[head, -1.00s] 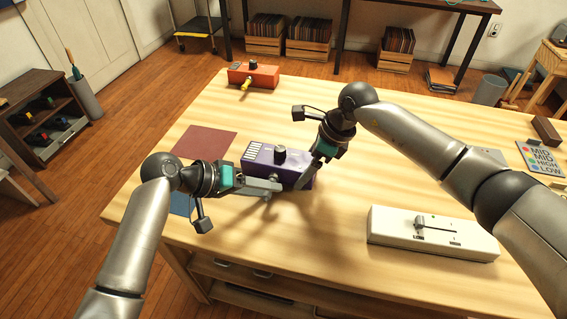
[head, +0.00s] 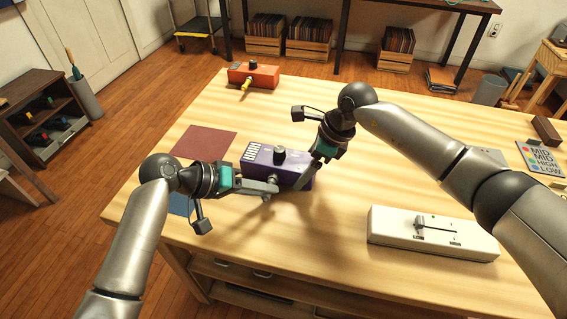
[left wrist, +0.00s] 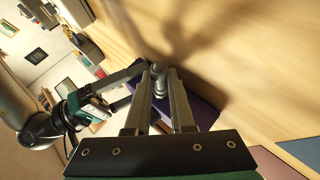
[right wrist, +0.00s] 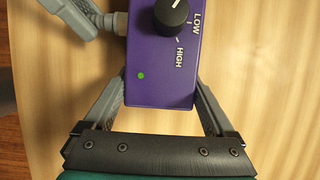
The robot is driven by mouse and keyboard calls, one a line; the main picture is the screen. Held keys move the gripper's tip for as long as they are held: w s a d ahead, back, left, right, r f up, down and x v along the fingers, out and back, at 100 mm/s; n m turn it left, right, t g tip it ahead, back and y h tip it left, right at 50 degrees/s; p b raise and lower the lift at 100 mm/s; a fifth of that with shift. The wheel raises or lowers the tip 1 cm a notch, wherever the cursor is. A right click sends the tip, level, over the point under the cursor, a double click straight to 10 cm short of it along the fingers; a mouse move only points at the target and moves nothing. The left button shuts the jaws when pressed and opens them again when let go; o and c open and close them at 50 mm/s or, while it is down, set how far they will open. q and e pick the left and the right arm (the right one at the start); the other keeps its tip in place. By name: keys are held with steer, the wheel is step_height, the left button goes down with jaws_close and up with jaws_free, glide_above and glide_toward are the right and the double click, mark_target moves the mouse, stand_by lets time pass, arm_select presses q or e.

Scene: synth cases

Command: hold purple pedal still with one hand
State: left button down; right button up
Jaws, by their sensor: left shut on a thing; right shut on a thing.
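The purple pedal (head: 265,158) lies on the wooden table, with a black knob on top. In the right wrist view the pedal (right wrist: 160,62) shows a green light and the words LOW and HIGH. My right gripper (head: 315,172) is shut on the pedal's right end, one finger on each side. My left gripper (head: 271,187) is at the pedal's near side, shut on a small grey metal part there. In the left wrist view this metal part (left wrist: 159,86) sits between the fingertips, against the pedal.
A white box (head: 432,234) with a slider stands at the right front. An orange pedal (head: 253,75) with a yellow plug stands at the back. A dark red mat (head: 205,142) and a blue mat (head: 181,205) lie to the left. The table between is clear.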

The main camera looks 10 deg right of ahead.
arm_select(q)
steer(key=shift+s+a, duration=0.4)
steer(key=shift+s, duration=0.45)
steer(key=shift+s+a, duration=0.35)
steer(key=shift+s, duration=0.5)
arm_select(e)
steer(key=shift+w, duration=0.1)
arm_select(q)
steer(key=shift+s, duration=0.1)
